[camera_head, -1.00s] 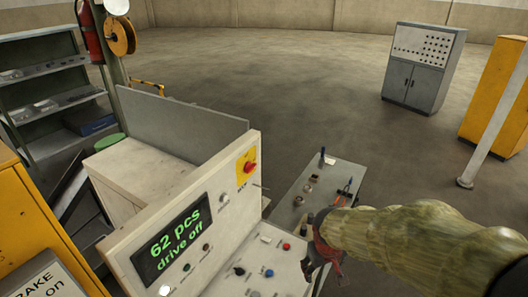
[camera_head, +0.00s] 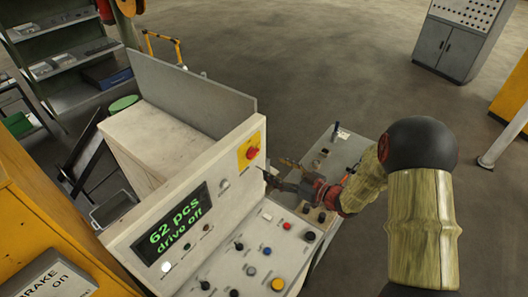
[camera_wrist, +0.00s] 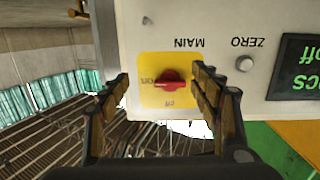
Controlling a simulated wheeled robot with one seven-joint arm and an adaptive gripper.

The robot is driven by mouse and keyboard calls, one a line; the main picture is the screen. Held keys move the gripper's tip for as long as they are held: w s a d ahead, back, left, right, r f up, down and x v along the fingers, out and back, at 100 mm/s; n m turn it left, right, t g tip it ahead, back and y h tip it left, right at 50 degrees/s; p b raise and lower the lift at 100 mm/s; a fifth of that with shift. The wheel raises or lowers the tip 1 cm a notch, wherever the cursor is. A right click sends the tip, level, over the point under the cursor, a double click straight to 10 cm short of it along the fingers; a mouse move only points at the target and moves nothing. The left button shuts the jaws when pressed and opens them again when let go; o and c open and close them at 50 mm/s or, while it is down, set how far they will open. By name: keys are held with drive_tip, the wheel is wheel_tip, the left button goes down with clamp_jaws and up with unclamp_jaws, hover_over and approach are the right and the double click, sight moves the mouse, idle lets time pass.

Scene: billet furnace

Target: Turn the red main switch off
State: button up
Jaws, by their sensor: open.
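The red main switch (camera_head: 252,152) is a red knob on a yellow plate, high on the right end of the pale console's upright panel. In the wrist view the switch (camera_wrist: 172,79) appears upside down, its handle lying crosswise, with "MAIN" lettering by the plate. My gripper (camera_head: 274,172) is just right of the switch in the head view. In the wrist view my gripper (camera_wrist: 162,84) is open, one finger on each side of the yellow plate. The fingers look apart from the knob, with nothing held.
The console display (camera_head: 175,225) reads "62 pcs drive off". The sloping desk below it carries several buttons and knobs, including a yellow button (camera_head: 278,284). A grey side table (camera_head: 345,150) with small tools stands under my arm. A grey cabinet (camera_head: 450,45) is far off; open floor lies between.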

sight(255, 155)
drive_tip(key=shift+y, duration=0.7)
drive_tip(key=w+a+r, duration=0.1)
drive_tip(key=a, duration=0.1)
drive_tip(key=w+a+r+p, duration=0.1)
drive_tip(key=a, duration=0.2)
drive_tip(key=w+a+r+p, duration=0.1)
drive_tip(key=a, duration=0.1)
drive_tip(key=shift+w+a, duration=0.15)
drive_tip(key=shift+w, duration=0.25)
drive_tip(key=c, duration=1.1)
drive_tip(key=shift+c, duration=0.2)
